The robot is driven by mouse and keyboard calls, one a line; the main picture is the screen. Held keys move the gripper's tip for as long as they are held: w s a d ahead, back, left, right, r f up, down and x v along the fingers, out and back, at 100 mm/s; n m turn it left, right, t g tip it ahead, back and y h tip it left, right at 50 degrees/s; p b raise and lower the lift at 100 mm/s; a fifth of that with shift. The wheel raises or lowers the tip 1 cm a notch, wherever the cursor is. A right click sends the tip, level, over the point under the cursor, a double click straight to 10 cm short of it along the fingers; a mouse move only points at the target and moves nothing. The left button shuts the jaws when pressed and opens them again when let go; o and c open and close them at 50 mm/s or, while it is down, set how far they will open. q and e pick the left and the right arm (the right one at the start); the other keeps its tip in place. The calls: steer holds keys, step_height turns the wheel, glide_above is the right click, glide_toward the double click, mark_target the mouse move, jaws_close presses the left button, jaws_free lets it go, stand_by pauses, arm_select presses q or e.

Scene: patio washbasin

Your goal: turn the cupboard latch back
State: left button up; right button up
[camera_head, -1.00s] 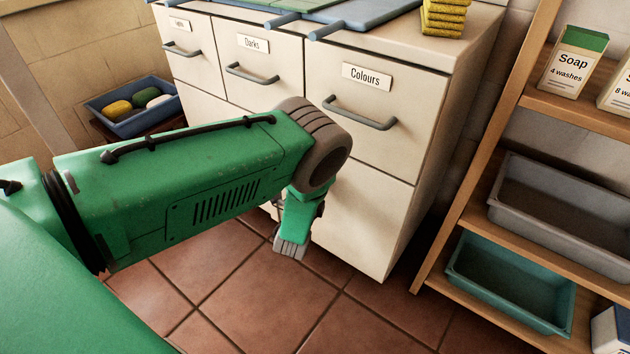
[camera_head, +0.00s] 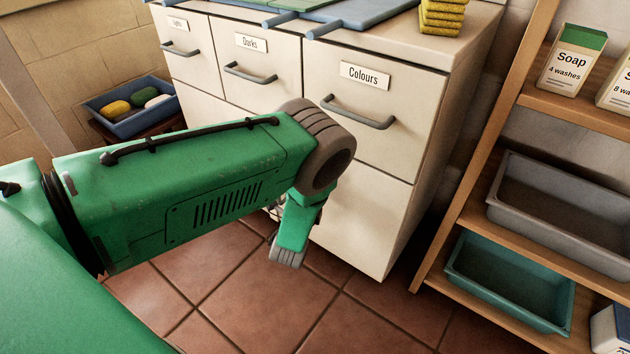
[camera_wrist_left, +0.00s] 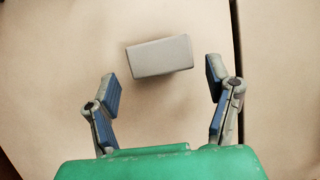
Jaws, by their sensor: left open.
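The cupboard latch, a plain grey-beige block (camera_wrist_left: 160,57), shows on the pale cupboard front (camera_wrist_left: 60,50) in the left wrist view. It lies nearly lengthwise across that picture, slightly tilted. My left gripper (camera_wrist_left: 163,88) is open, with one blue-padded finger low on either side of the latch and a gap to each. No contact shows. In the head view my left gripper (camera_head: 287,250) hangs low by the cupboard's lower front (camera_head: 360,215), and my own arm hides part of that front. The latch cannot be made out there. My right gripper is not in view.
Labelled drawers, the nearest the Colours drawer (camera_head: 385,105) with a bar handle (camera_head: 358,113), sit above my wrist. A wooden shelf (camera_head: 458,215) with grey (camera_head: 560,205) and teal tubs (camera_head: 510,285) stands right. A dark seam (camera_wrist_left: 240,75) runs right of the latch. Tiled floor is open.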

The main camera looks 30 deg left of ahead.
arm_select(q)
steer(key=v, duration=1)
steer(key=s+f+n+g+h, duration=0.2)
steer(key=s+f+n+g, duration=0.1)
steer(key=s+n+g, duration=0.3)
steer(key=s+f+n+g+h, duration=0.1)
steer(key=s+f+n+g, duration=0.25)
steer(key=s, duration=0.45)
steer(key=s+d+r+n+g+h, duration=0.1)
steer(key=s+d+r+n+g, duration=0.1)
steer(key=s+g, duration=0.35)
steer(key=s+d+r+n+g+h, duration=0.2)
steer(key=s+r+n, duration=0.1)
steer(key=s, duration=0.6)
step_height(320, 180, up, 14)
steer(key=p, duration=1.5)
steer(key=shift+w+r, duration=0.2)
steer(key=shift+w, duration=0.1)
steer(key=shift+m, duration=0.25)
